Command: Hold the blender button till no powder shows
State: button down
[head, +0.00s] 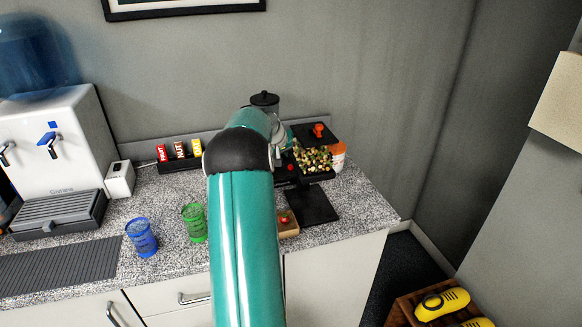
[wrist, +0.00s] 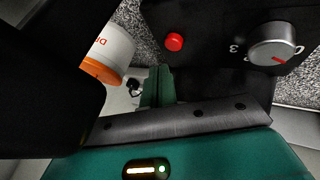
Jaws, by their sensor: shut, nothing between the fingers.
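The blender's dark jar top (head: 265,99) rises behind my arm in the head view; most of the blender is hidden. In the wrist view its black base (wrist: 215,25) carries a round red button (wrist: 174,42) and a silver knob (wrist: 272,44) with a red pointer line and number marks. My gripper (wrist: 158,76) is shut and empty, its teal fingertips just below the red button in the picture. I cannot tell whether they touch the base. The inside of the jar does not show clearly, so I cannot tell about powder.
A white tub with an orange band (wrist: 108,48) is near my fingers; it also shows at the counter's right (head: 338,155). A black tray of mixed pieces (head: 313,160) stands beside it. Green (head: 194,222) and blue (head: 142,237) cups stand left of my arm.

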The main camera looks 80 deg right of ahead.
aim_at(290, 167)
jog(key=shift+r, duration=1.85)
